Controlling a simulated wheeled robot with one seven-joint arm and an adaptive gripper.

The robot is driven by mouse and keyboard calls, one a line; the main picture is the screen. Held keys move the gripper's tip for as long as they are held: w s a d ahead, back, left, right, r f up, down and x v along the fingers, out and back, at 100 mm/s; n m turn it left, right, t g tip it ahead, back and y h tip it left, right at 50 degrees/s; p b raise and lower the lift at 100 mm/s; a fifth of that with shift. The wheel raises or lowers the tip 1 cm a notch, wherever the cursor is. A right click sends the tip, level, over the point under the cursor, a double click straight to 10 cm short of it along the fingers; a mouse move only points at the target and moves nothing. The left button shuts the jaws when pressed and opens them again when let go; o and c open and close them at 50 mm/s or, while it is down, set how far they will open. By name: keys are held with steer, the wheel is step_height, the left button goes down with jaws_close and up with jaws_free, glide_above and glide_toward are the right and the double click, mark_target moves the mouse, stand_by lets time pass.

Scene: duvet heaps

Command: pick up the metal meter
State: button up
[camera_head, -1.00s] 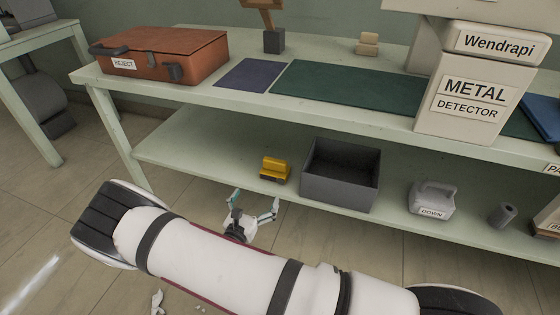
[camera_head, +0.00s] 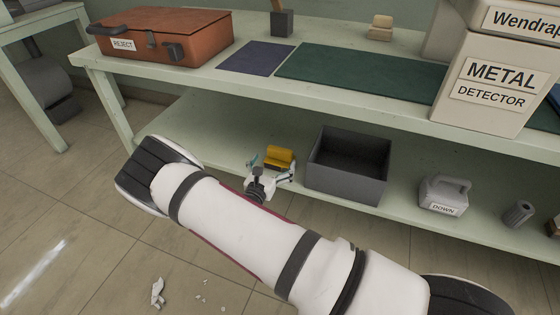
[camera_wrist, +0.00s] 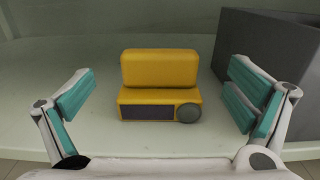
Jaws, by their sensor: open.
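A yellow boxy device (camera_head: 280,156), which I take to be the metal meter, sits on the lower shelf. In the wrist view the yellow meter (camera_wrist: 159,69) has a raised back block, a dark front panel and a round grey knob at its front right. My gripper (camera_head: 271,170) is open at the front of the shelf, just before the meter. In the wrist view its teal-padded fingers stand apart to the left and right of the meter, with clear gaps on both sides. In the head view the gripper partly hides the meter's lower part.
A dark grey open bin (camera_head: 345,188) stands close to the right of the meter; it also shows in the wrist view (camera_wrist: 262,50). A grey weight marked DOWN (camera_head: 444,196) and a small cylinder (camera_head: 519,214) are further right. The upper shelf (camera_head: 215,84) overhangs the lower one.

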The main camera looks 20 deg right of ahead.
mark_target(278, 153)
steer(key=b+x, duration=0.1)
steer(key=x, duration=0.2)
steer(key=shift+w+d+f+b, duration=0.15)
steer(key=shift+w+d+b, duration=0.1)
steer(key=shift+b, duration=0.1)
steer(key=shift+w+d, duration=0.1)
steer(key=shift+w, duration=0.25)
steer(key=c, duration=1.4)
